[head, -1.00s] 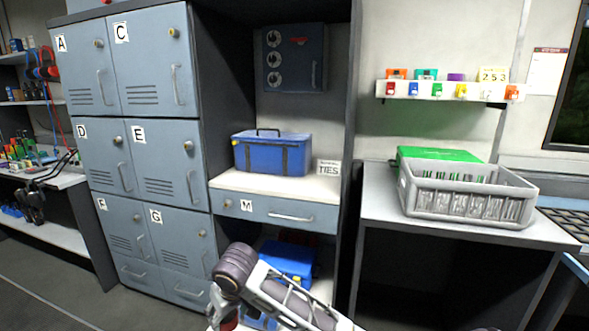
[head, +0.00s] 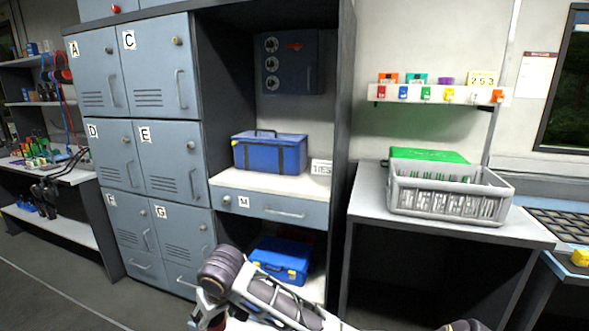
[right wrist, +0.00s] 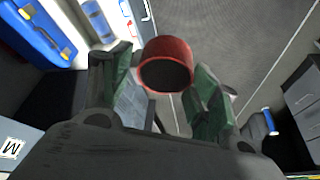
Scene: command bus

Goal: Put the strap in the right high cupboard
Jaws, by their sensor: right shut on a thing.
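The strap appears to be a red roll with a dark centre (right wrist: 167,66) in the right wrist view, between the two fingers of my right gripper (right wrist: 160,88). The gripper is shut on it. Which is the right one is unclear. My left gripper is not in view.
Grey lockers (head: 155,75) stand at the left, closed. An open bay holds a blue cooler bag (head: 270,153) above closed drawer M (head: 270,206) and a blue case (head: 283,262) below. A grey crate (head: 450,198) stands on the right table. The floor at left is clear.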

